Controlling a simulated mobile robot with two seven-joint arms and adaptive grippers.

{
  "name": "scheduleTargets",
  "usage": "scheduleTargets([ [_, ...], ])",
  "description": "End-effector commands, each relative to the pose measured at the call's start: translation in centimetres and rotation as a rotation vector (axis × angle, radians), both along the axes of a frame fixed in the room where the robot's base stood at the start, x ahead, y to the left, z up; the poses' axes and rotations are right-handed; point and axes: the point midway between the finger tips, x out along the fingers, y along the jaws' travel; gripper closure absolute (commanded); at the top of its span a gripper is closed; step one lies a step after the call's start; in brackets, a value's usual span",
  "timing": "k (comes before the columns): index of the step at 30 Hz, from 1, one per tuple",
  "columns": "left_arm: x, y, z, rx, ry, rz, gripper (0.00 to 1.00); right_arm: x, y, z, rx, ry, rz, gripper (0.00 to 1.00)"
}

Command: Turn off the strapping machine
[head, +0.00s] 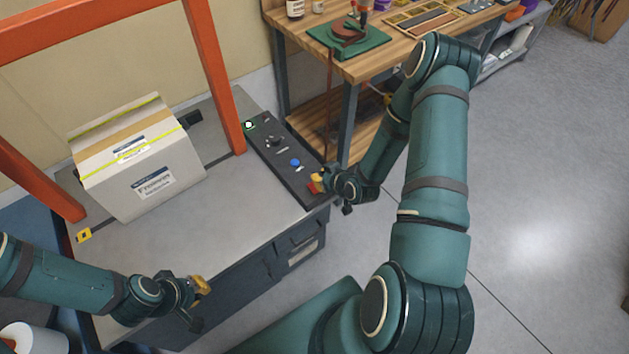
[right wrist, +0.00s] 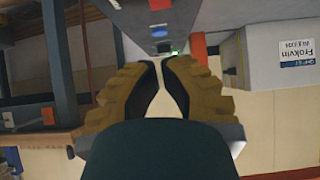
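The strapping machine has a grey top (head: 215,235), an orange arch (head: 213,75) and a dark control panel (head: 262,155) along its right side. The panel carries a lit green button (head: 248,125), a black knob (head: 274,141), a blue button (head: 295,162) and a red switch (head: 313,187) at the near end. My right gripper (head: 319,180) is at that near end, its yellow fingertips close beside the red switch; contact is unclear.
A white box (head: 150,195) with yellow straps sits on the machine under the arch. A wooden workbench (head: 375,65) with a green-based tool stands behind the panel. A white roll (head: 35,338) is at bottom left.

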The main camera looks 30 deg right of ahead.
Motion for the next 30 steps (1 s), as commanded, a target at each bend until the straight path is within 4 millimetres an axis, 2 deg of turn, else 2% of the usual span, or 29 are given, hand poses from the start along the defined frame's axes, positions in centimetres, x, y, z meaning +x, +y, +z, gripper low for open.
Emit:
scheduleTargets([
  [6,-0.2,0.0,-0.6,0.0,0.004,-0.003,1.0,3.4,0.3,-2.8,0.001,0.0,0.001,1.0],
  [13,-0.3,-0.1,-1.0,-0.002,0.007,-0.006,1.0,3.6,0.3,-5.7,0.001,0.001,-0.001,1.0],
  [30,-0.4,-0.1,-1.4,-0.002,0.01,-0.007,1.0,3.7,0.3,-6.7,-0.001,0.0,0.001,1.0],
])
